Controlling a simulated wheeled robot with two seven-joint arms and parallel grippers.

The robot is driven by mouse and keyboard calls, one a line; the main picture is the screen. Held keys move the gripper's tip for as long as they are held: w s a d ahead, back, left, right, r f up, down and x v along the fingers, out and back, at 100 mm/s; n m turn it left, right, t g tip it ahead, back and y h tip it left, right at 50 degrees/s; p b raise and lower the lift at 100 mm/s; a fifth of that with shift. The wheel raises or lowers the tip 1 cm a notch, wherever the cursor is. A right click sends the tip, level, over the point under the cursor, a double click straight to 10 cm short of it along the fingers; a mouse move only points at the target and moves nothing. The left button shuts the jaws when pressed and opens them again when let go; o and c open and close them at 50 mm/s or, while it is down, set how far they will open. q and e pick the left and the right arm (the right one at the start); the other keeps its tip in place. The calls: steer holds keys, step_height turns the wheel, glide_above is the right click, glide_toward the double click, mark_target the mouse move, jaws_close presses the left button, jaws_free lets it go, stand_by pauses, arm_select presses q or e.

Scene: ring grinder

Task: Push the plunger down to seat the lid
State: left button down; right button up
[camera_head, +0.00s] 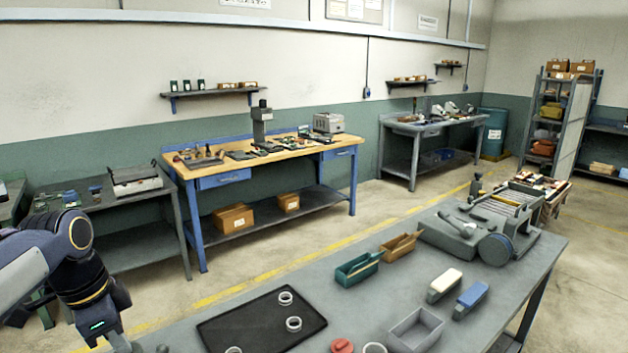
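A grey machine (455,236) with a round disc-shaped part (495,250) and a ribbed bed (500,205) sits at the far right end of the near table. A small dark upright post (476,186) stands at its back; I cannot tell whether it is a plunger. No part is clearly a lid. A red round piece (342,346) is cut off by the bottom edge. My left arm comes in at the left, with its wrist low by the table's near-left edge. Its gripper is mostly cut off below, so its opening is unclear. My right gripper is out of view.
On the near table (350,290) are a black tray (225,328) with pale rings, a green bin (357,270), a brown bin (398,247), a grey bin (415,332), and white (444,285) and blue (472,300) blocks. Workbenches line the wall. Floor lies between.

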arm_select(q)
steer(key=shift+s+d+r+p, duration=0.15)
steer(key=shift+r+p, duration=0.15)
steer(key=shift+r, duration=0.1)
steer(key=shift+s+d+r+p, duration=0.1)
steer(key=shift+r+p, duration=0.2)
steer(key=shift+r, duration=0.05)
steer(key=shift+w+a+r+p, duration=0.1)
steer(key=shift+w+r+p, duration=0.05)
steer(key=shift+r+p, duration=0.5)
steer(key=shift+w+a+r+p, duration=0.1)
steer(key=shift+r+p, duration=0.45)
steer(key=shift+r, duration=0.05)
